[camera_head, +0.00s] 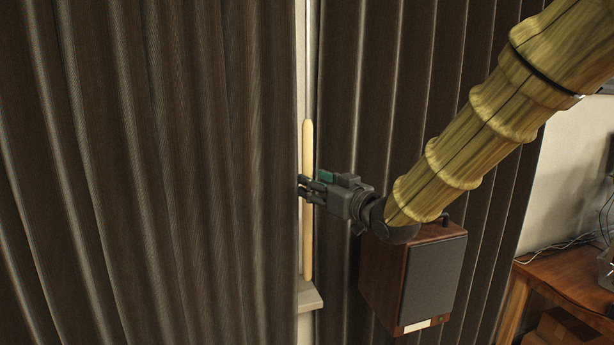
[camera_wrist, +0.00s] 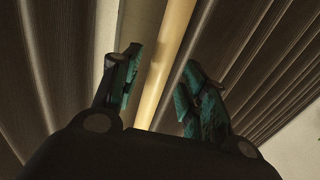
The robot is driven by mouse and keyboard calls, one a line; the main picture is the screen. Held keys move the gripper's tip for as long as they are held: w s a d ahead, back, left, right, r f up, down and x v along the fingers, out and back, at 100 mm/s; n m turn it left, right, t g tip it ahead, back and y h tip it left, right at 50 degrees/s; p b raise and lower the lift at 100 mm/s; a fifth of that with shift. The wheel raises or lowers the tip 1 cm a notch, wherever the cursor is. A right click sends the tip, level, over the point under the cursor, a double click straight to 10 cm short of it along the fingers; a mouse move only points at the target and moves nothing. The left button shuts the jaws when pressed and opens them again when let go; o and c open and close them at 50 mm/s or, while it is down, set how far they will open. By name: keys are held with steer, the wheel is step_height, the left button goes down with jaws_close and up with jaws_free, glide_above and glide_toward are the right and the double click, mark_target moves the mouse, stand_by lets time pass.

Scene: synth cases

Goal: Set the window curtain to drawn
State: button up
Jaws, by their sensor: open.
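The window curtain hangs as two dark brown pleated panels, a wide left panel (camera_head: 150,170) and a right panel (camera_head: 385,90). A narrow pale gap shows between them. A pale yellow upright rod (camera_head: 308,240) stands in this gap. My gripper (camera_head: 305,188) is open at the rod, about halfway up it, beside the left panel's inner edge. In the wrist view the rod (camera_wrist: 165,50) runs between the two spread, green-padded fingers (camera_wrist: 162,65). I cannot tell whether either finger touches it. In the head view the fingertips overlap the left panel's edge.
A brown wooden speaker (camera_head: 433,280) with a dark front is just below my forearm, before the right panel; its support is out of view. A pale sill end (camera_head: 310,297) shows under the rod. A wooden table (camera_head: 575,275) with cables is at the right.

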steer(key=shift+p+x, duration=0.5)
steer(key=shift+x, duration=1.3)
jaws_close()
